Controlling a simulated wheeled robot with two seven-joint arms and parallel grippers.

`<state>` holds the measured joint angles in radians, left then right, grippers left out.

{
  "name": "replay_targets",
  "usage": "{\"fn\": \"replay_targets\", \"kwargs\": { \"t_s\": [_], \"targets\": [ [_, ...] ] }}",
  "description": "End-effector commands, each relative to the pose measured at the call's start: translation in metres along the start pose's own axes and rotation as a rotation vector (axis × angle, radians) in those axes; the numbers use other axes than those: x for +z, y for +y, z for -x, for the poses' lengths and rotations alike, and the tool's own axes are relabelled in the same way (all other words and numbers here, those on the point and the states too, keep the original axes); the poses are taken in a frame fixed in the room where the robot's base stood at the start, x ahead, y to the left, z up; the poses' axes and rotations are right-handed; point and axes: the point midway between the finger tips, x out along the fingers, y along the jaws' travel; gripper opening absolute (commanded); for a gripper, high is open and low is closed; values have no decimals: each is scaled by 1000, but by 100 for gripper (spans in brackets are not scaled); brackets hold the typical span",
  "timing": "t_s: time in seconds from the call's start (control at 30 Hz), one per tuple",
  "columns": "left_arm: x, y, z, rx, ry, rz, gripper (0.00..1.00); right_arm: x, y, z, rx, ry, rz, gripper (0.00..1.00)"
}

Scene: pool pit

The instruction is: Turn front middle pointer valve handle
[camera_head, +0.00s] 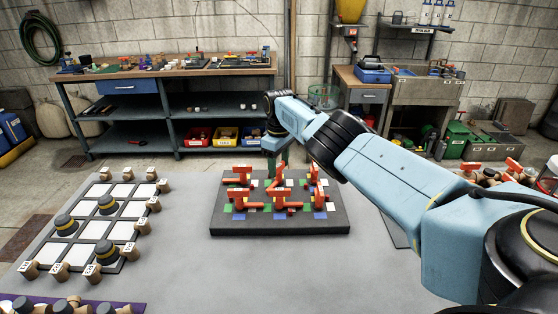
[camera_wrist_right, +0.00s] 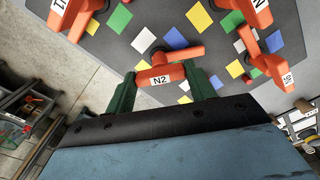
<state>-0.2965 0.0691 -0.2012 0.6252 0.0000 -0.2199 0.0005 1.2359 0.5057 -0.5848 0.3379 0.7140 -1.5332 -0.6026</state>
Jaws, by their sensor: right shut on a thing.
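A dark square board (camera_head: 225,222) on the grey table carries several orange-red pointer valve handles in two rows, among coloured squares. My right gripper (camera_wrist_right: 160,90) has its green fingers on both sides of an orange handle labelled N2 (camera_wrist_right: 161,76), shut on it. In the head view my right gripper (camera_head: 281,157) reaches down at the middle handle of the far row (camera_head: 279,174). The middle handle of the near row (camera_head: 281,205) stands free. Neighbouring handles (camera_wrist_right: 78,15) and (camera_wrist_right: 263,65) flank N2 in the wrist view. My left gripper is not in view.
A board with white squares and dark round knobs (camera_head: 108,205) lies at left. A purple mat with pieces (camera_head: 125,308) is at the front left. More orange-handled parts (camera_head: 490,172) stand at right, beyond my right arm. The table between the left board and valve board is clear.

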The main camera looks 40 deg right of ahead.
Motion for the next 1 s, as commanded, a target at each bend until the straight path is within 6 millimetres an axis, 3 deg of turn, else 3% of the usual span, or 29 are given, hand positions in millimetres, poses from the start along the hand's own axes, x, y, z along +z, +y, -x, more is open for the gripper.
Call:
{"fn": "replay_targets", "kwargs": {
  "t_s": [1.0],
  "targets": [
    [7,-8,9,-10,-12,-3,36,-2,1,2,1,7,-885,32]
  ]
}}
